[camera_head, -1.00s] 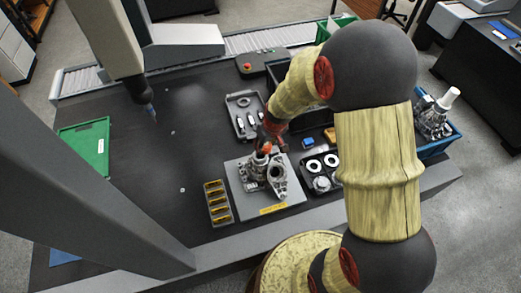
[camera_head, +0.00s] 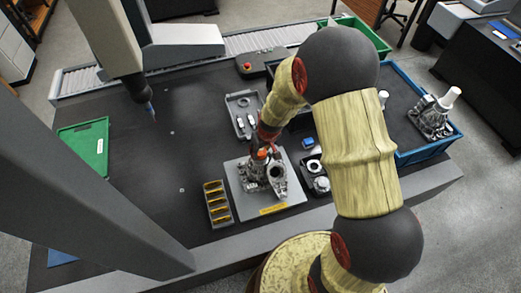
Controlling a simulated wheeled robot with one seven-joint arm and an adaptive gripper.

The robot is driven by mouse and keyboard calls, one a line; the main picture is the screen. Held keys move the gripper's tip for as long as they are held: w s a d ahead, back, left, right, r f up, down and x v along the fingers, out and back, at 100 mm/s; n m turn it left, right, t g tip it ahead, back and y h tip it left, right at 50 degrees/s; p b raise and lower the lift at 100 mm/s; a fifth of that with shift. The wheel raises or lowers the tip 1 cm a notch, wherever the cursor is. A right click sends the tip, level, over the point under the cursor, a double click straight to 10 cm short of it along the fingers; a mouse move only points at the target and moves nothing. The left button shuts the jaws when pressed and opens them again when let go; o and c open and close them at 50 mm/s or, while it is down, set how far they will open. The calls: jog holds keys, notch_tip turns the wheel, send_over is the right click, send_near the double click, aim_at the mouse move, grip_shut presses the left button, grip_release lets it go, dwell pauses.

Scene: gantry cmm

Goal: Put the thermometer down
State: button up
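No thermometer can be told for sure in this view. My gripper (camera_head: 264,141) points down just above a metal casting (camera_head: 277,177) on a light grey plate (camera_head: 264,205) with a yellow label. A small orange-red part (camera_head: 262,154) shows at or just below the fingertips; I cannot tell whether it is held or belongs to the casting. The fingers are too small and partly hidden by my arm to show whether they are open. A grey tray (camera_head: 236,99) behind the gripper holds a few small slim items.
A yellow-slotted rack (camera_head: 217,203) stands left of the plate, and a black tray (camera_head: 308,190) with round metal parts right of it. A blue crate (camera_head: 436,148) with a casting is at far right. A probe (camera_head: 150,110) hangs over the clear left side of the dark table.

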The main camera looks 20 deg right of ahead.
jog(key=o, duration=0.5)
jog(key=shift+c, duration=0.2)
jog(key=shift+r, duration=0.15)
jog(key=shift+r+p, duration=0.3)
jog(key=shift+r, duration=0.05)
jog(key=s+r, duration=0.4)
jog(key=r, duration=0.5)
jog(key=s+r+t+p, duration=0.1)
jog(key=s+r, duration=0.2)
jog(key=r, duration=0.6)
jog(key=s+r, duration=0.4)
jog(key=r, duration=0.5)
jog(key=s+r+m+t, duration=0.1)
jog(key=s+r+m, duration=0.1)
jog(key=s+r, duration=0.7)
jog(key=s, duration=0.5)
jog(key=shift+t+h, duration=0.3)
